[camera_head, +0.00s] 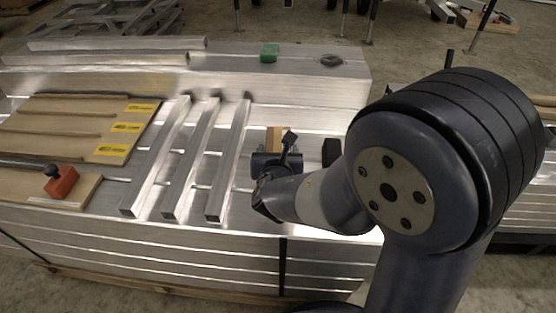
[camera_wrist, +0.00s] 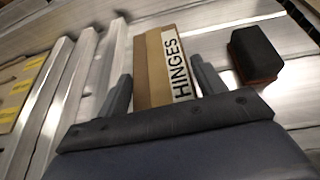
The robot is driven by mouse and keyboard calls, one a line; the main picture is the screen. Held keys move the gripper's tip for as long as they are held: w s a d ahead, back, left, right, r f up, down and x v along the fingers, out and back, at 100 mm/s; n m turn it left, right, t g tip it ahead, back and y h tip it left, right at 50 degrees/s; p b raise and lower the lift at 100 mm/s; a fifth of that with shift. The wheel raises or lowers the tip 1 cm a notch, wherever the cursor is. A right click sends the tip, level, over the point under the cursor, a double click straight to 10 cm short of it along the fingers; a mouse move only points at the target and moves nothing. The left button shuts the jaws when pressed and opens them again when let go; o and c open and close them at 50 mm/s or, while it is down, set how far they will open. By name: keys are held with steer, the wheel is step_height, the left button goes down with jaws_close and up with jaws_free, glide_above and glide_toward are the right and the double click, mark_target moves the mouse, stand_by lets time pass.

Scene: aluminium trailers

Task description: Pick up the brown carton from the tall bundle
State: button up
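The brown carton (camera_head: 273,138) stands on top of the aluminium bundle (camera_head: 180,249), right of three square tubes. In the wrist view the carton (camera_wrist: 154,68) shows a white label reading "HINGES". My gripper (camera_head: 276,160) is at the carton and hides much of it in the head view. In the wrist view my gripper (camera_wrist: 160,74) is open, with one finger on either side of the carton. Small gaps seem to show between fingers and carton. I cannot tell how far down the fingers reach.
A dark block (camera_wrist: 256,54) lies close to the right of the carton. Three square tubes (camera_head: 187,160) lie to the left. Brown boards with yellow labels (camera_head: 84,125), a red-orange tool (camera_head: 61,182), a green item (camera_head: 269,52) and a dark ring (camera_head: 331,61) also lie on the bundle.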

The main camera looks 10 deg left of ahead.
steer(key=c, duration=1.3)
